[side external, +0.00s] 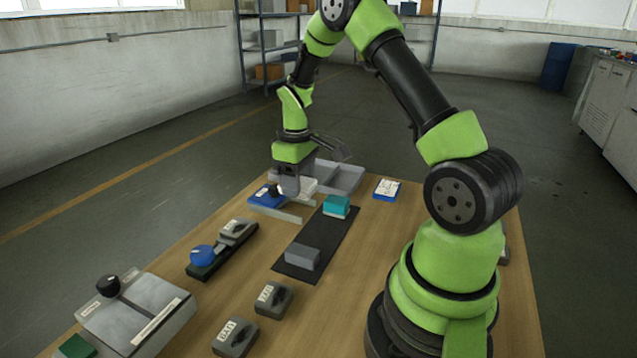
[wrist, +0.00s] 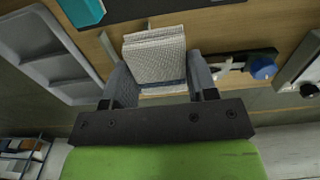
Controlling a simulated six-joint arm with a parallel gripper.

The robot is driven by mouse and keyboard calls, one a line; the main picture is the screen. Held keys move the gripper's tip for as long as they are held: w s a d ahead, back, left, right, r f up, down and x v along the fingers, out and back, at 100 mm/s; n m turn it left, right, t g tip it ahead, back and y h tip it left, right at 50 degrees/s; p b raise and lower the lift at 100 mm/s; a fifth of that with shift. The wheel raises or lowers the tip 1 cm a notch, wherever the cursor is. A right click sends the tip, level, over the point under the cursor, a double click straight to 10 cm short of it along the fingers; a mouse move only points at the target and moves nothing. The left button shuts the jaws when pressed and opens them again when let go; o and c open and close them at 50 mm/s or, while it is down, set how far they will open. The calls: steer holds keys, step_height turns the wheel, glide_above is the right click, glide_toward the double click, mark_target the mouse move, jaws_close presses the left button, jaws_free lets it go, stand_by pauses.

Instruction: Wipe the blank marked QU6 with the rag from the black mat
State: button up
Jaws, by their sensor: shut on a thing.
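My gripper (wrist: 158,75) is shut on a folded pale grey textured rag (wrist: 155,52), which shows between both fingers in the wrist view. In the side view my gripper (side external: 291,185) is over the far left part of the table, left of the black mat (side external: 327,232), and the rag is hard to make out. Grey blanks with white labels stand at the near part of the table, one here (side external: 272,299) and another nearer (side external: 235,338). I cannot read which is QU6.
A teal block (side external: 337,206) and a grey block (side external: 302,257) are on the mat. A grey compartment tray (side external: 345,178) is at the far edge. A blue knob (side external: 202,255) tops the fixture. A grey plate with a black knob (side external: 108,285) stands near left.

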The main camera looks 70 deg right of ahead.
glide_above(232, 226)
steer(key=shift+d+f, duration=0.1)
steer(key=shift+f, duration=2.65)
steer(key=shift+s+f, duration=0.1)
steer(key=shift+f, duration=0.8)
steer(key=shift+s, duration=1.75)
steer(key=shift+c, duration=0.4)
steer(key=shift+w, duration=1.85)
steer(key=shift+w+r, duration=0.1)
steer(key=shift+r, duration=0.1)
step_height(232, 226, up, 8)
